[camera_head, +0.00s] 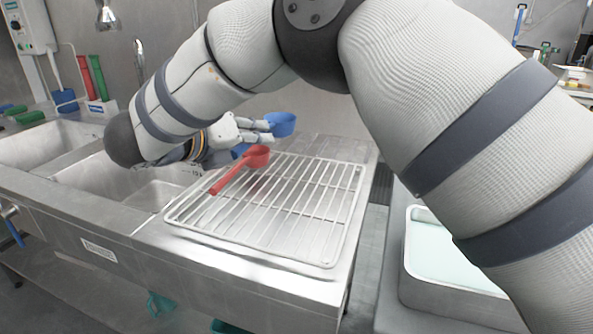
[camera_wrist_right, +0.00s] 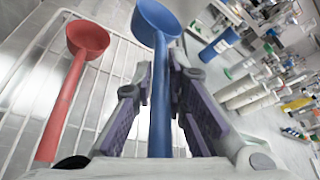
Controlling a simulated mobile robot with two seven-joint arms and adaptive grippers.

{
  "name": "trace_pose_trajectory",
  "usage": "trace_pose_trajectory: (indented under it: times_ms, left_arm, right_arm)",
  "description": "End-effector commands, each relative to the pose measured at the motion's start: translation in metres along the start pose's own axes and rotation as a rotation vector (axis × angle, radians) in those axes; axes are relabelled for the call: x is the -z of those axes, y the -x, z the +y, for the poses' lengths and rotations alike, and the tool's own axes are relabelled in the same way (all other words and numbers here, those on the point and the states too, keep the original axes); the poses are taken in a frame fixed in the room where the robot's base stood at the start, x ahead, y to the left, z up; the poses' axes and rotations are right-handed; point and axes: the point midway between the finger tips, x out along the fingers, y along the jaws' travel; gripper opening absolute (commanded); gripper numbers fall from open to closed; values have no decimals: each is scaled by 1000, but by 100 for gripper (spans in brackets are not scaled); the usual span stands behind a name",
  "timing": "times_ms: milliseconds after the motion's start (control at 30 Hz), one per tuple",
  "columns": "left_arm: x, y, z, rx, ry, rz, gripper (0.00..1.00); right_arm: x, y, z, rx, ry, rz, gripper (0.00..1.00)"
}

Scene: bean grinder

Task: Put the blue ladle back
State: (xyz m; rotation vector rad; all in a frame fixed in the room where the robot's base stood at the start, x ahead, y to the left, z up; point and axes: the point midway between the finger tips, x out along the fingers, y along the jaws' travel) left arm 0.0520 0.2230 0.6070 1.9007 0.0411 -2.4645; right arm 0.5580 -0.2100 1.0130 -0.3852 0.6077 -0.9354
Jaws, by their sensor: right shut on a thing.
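The blue ladle (camera_head: 281,123) is in my right gripper (camera_head: 262,131), above the far part of a wire rack (camera_head: 300,221). In the right wrist view, its blue handle (camera_wrist_right: 160,105) runs between the two fingers of the gripper (camera_wrist_right: 160,105), with the cup beyond the fingertips. The grip hides part of the handle in the head view. A red ladle (camera_head: 241,168) lies on the rack, apart from the blue one; it also shows in the wrist view (camera_wrist_right: 72,75). My left gripper is not in view.
Another blue patch (camera_head: 240,149) shows below the gripper, partly hidden; I cannot tell what it is. Steel sinks (camera_head: 148,187) are left of the rack. A tray with pale contents (camera_head: 409,262) stands at right. Much of the rack's near right part is clear.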

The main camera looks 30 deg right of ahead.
Motion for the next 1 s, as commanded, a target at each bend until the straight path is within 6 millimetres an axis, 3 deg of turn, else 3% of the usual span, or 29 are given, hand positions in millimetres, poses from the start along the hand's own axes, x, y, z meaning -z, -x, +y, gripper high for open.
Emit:
trace_pose_trajectory:
  times_ms: [33, 200, 433, 567, 933, 967, 1000]
  left_arm:
    - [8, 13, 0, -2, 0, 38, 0]
    - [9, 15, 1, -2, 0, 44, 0]
    - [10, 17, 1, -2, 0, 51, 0]
    - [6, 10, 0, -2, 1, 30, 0]
    - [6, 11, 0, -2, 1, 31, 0]
    - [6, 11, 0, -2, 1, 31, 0]
    - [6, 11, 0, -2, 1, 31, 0]
  right_arm:
    - [3, -5, -17, 2, -11, -6, 0]
    - [48, -34, -11, 0, 0, -1, 0]
    - [72, -50, -11, 0, 2, 1, 0]
    - [95, -59, 7, -1, 6, 2, 0]
    - [97, -60, 9, -1, 1, 0, 0]
    - [98, -60, 9, -1, 1, 0, 18]
    - [97, -60, 9, -1, 1, 0, 27]
